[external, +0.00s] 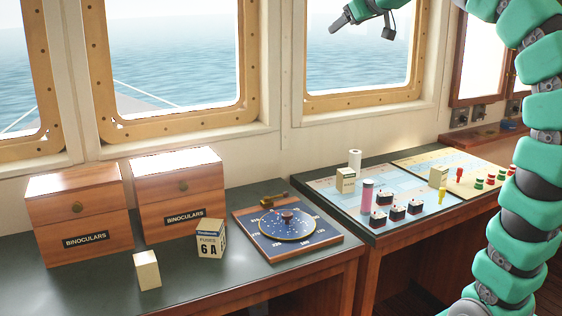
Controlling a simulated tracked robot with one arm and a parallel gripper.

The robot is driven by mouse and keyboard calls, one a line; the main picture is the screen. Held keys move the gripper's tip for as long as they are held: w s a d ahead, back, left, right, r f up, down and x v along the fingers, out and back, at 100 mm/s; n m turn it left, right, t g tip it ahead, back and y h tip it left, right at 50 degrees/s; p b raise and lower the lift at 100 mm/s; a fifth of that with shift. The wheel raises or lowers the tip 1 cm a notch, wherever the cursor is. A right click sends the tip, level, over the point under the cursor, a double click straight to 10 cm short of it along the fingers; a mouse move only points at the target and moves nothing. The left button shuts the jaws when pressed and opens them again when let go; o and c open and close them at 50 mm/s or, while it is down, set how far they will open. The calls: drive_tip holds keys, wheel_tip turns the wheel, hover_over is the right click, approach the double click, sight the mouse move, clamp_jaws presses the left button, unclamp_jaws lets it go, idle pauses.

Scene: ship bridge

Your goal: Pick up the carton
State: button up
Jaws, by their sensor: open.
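Several small cream boxes could be the carton; I cannot tell which one is meant. A box marked FUSES 6A (211,241) stands upright on the left desk, in front of the right binoculars case. A plain cream box (147,270) stands near that desk's front edge. Two more cream boxes stand on the right desk, one near the white roll (345,181) and one farther right (438,177). My gripper (361,27) is open and empty, high in front of the right window, apart from all of these boxes.
Two wooden BINOCULARS cases (85,215) (180,198) stand at the back left. A blue dial board (287,243) lies right of the fuses box. The right desk holds a pink cylinder (367,196), a white roll (355,159), dark blocks (397,212) and small coloured pieces (477,183).

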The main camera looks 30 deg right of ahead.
drive_tip(key=w+d+f+n+g, duration=0.4)
drive_tip(key=w+f, duration=0.5)
drive_tip(key=n+g+y+p, duration=0.1)
drive_tip(key=n+g+p, duration=0.1)
drive_tip(key=n+g, duration=0.65)
hover_over(354, 172)
wheel_tip(354, 172, down, 30)
wheel_tip(354, 172, down, 8)
drive_tip(key=shift+s+f, duration=0.1)
drive_tip(key=f, duration=0.5)
drive_tip(key=shift+w+a, duration=0.15)
drive_tip(key=shift+w, duration=0.05)
drive_tip(key=c, duration=1.1)
drive_tip(key=shift+r, duration=0.1)
wheel_tip(354, 172, up, 10)
